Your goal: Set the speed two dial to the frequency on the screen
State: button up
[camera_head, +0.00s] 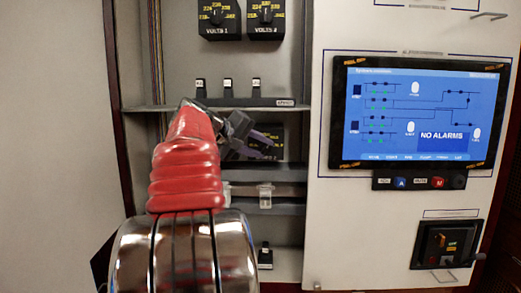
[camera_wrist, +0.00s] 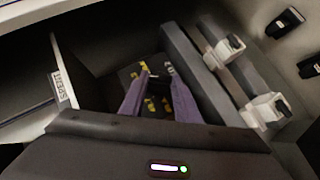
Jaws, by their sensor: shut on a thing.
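A dark dial (camera_head: 271,142) with yellow numbers sits in the recess under the shelf in the head view, partly hidden by my gripper (camera_head: 256,142). In the wrist view the purple fingers of my gripper (camera_wrist: 157,78) reach into the recess and are shut on the dial's knob. Yellow markings of the dial (camera_wrist: 152,104) show between and beside the fingers, too blurred to read. The knob's pointer is hidden. The screen (camera_head: 400,120) at the right is lit blue with a line diagram and "NO ALARMS". I cannot read a frequency on it.
Two voltage dials, VOLTS 1 (camera_head: 218,17) and a second one (camera_head: 265,15), are above. A shelf (camera_head: 160,108) with a small label (camera_head: 286,102) runs over my gripper. Pale clips (camera_wrist: 265,110) on a rail are close to the right. A handle unit (camera_head: 446,243) is at lower right.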

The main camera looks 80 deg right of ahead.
jog(key=shift+s+f+m+t, duration=0.1)
jog(key=shift+s+m+t, duration=0.05)
jog(key=shift+m+t, duration=0.15)
dwell(0.4)
jog(key=o, duration=1)
jog(key=v, duration=1.3)
jog(key=shift+a+r, duration=0.15)
jog(key=shift+r, duration=0.3)
